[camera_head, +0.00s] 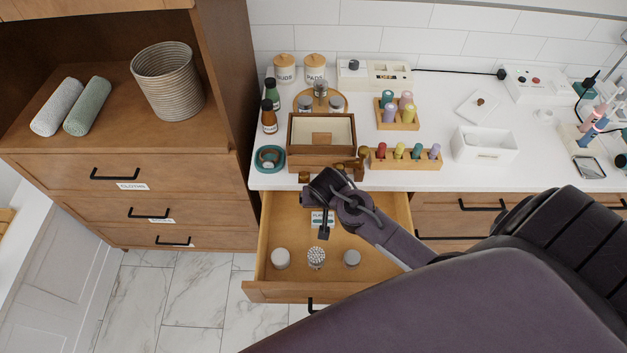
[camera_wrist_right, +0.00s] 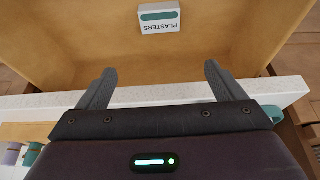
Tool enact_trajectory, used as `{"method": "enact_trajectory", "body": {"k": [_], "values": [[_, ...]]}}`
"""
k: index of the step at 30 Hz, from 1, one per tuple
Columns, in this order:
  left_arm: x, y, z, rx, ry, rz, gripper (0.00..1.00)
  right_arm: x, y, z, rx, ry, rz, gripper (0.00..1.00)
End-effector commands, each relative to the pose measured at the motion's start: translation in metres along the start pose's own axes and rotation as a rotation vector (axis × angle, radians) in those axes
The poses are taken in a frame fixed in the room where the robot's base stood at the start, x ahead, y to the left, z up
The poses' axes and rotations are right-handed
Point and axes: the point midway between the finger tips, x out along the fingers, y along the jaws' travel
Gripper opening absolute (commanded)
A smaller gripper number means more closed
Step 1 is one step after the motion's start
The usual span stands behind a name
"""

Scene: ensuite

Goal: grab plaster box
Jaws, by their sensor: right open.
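The plaster box (camera_wrist_right: 159,18) is a small white box with a teal band and the word PLASTERS. It lies in the open wooden drawer (camera_head: 265,270). In the head view the box (camera_head: 318,217) is partly hidden by my right gripper (camera_head: 325,212). In the right wrist view my right gripper (camera_wrist_right: 157,82) is open and empty, its two dark fingers apart. The box is beyond the fingertips, roughly in line with the gap between them, and untouched. My left gripper is not in view.
Three small round containers, including one of cotton swabs (camera_head: 316,257), stand near the drawer front. The white counter (camera_head: 470,185) edge is close to my right gripper. A wooden box (camera_head: 300,158) and a rack of coloured bottles (camera_head: 400,163) stand on the counter just behind.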

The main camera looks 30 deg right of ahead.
Motion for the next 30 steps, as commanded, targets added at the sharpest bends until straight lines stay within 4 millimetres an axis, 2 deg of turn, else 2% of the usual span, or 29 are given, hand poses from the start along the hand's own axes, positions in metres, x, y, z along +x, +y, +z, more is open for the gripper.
{"method": "enact_trajectory", "body": {"k": [1,3,11,15,26,30], "values": [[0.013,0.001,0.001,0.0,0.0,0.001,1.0,0.012,0.0,0.005,0.0,-0.001,0.0,0.89],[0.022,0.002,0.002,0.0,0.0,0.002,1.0,0.021,0.0,0.009,0.0,-0.001,0.0,0.89],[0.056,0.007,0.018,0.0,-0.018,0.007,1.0,0.052,0.0,0.022,0.0,0.0,0.0,0.89],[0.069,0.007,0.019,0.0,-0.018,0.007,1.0,0.064,0.0,0.026,0.0,0.0,0.0,0.89],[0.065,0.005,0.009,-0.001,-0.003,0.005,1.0,0.094,0.0,0.025,-0.001,-0.001,0.001,0.89],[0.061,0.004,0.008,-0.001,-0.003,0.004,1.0,0.11,0.0,0.021,0.0,-0.001,0.002,0.89]]}}
